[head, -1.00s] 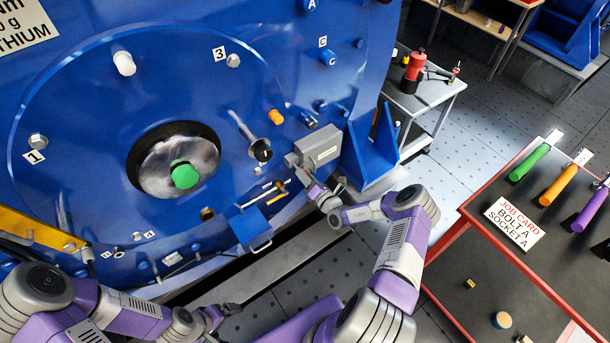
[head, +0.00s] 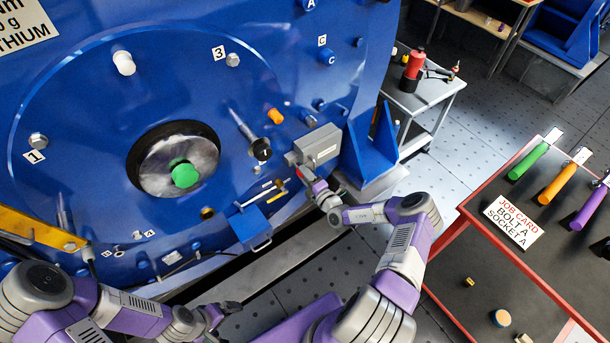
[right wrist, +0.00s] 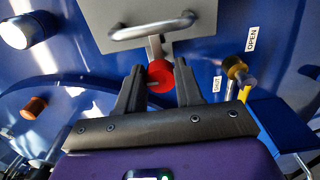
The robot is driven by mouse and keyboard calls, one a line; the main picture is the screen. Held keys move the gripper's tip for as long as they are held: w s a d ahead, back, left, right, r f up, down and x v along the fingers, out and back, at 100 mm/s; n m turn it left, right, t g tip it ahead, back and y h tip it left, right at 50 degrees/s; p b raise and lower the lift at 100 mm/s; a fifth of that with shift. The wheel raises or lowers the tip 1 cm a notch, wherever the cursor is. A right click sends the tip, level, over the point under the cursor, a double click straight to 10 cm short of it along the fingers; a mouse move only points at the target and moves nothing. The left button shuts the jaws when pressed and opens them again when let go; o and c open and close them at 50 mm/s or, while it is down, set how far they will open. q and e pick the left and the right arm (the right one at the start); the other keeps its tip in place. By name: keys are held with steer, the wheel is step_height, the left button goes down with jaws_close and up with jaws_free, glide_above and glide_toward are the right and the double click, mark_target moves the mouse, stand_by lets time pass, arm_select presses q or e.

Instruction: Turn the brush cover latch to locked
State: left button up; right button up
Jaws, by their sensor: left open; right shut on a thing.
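The latch is a red round knob (right wrist: 160,77) on a grey stem, below the edge of a grey cover (right wrist: 120,35) with a bar handle in the right wrist view. My right gripper (right wrist: 160,85) is shut on the red knob, one finger on each side. In the head view my right gripper (head: 306,178) is at the lower left of the grey cover box (head: 318,147) on the blue motor. Any lock marking on the latch is not readable. My left gripper (head: 232,308) is open and empty, low in front of the motor.
A yellow-handled valve (right wrist: 240,75) with OPEN and SHUT labels is close to the right finger. A blue box (head: 250,228) juts from the motor left of the right gripper. A red-edged bench (head: 480,265) with coloured-handled tools stands at the right, and a grey cart (head: 425,95) behind.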

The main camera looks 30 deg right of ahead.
stand_by(0.5)
steer(key=o, duration=1)
steer(key=s, duration=0.2)
steer(key=s+p, duration=0.1)
steer(key=s, duration=0.2)
steer(key=s+p, duration=0.1)
steer(key=s, duration=0.1)
steer(key=shift+s+d, duration=0.3)
